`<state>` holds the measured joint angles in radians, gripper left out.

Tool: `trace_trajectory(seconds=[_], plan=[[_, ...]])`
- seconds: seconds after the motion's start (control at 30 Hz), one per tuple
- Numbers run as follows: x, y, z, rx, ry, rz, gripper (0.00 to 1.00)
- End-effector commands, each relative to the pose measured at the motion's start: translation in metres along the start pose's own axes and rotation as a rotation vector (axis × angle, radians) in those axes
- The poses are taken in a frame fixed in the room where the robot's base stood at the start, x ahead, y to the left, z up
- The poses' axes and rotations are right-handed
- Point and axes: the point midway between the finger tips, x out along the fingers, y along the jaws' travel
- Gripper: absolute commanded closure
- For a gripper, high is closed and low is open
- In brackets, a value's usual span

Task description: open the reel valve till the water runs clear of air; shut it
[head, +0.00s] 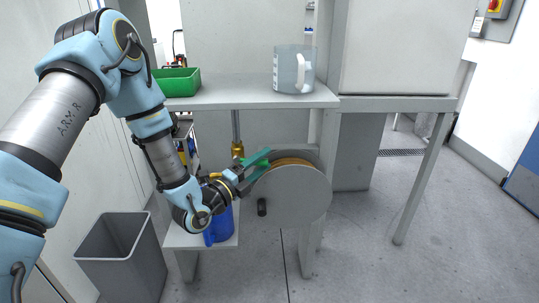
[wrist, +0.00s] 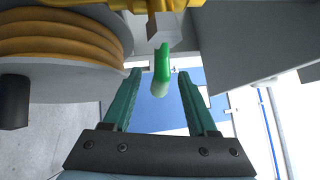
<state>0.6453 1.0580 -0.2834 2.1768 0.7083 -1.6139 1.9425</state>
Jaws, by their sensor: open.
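The hose reel (head: 290,200) hangs under the shelf, a grey disc with a black crank knob (head: 262,207). Its yellow hose coils (wrist: 62,38) fill the upper left of the wrist view. The valve's bright green lever (wrist: 161,66) hangs below a grey block (wrist: 164,30) in the wrist view. My gripper (head: 264,161) is at the reel's upper left in the head view. In the wrist view my gripper (wrist: 160,76) is open, with its teal fingers on either side of the lever and a gap showing on both sides. The valve body is mostly hidden in the head view.
A clear pitcher (head: 292,70) and a green tray (head: 178,82) stand on the shelf (head: 235,97). A blue jug (head: 223,224) stands on a low stand (head: 180,238) below my wrist. A grey bin (head: 122,262) is at lower left. The floor at right is clear.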

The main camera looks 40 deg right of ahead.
Motion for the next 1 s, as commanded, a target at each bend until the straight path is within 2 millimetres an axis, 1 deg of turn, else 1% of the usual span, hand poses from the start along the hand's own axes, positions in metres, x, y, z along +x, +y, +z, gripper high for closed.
trace_trajectory(seconds=[0.03, 0.1, 0.2, 0.33, 0.57, 1.0], plan=[[0.008, -0.001, 0.000, 0.000, 0.000, -0.002, 0.42], [0.016, -0.001, 0.000, 0.000, 0.000, -0.001, 0.42], [0.024, 0.000, 0.000, -0.001, 0.000, 0.000, 0.42], [0.028, 0.000, 0.000, 0.000, 0.000, 0.001, 0.42], [0.028, 0.001, 0.000, 0.000, 0.000, 0.001, 0.42], [0.028, 0.001, 0.000, 0.000, -0.001, 0.001, 0.91]])
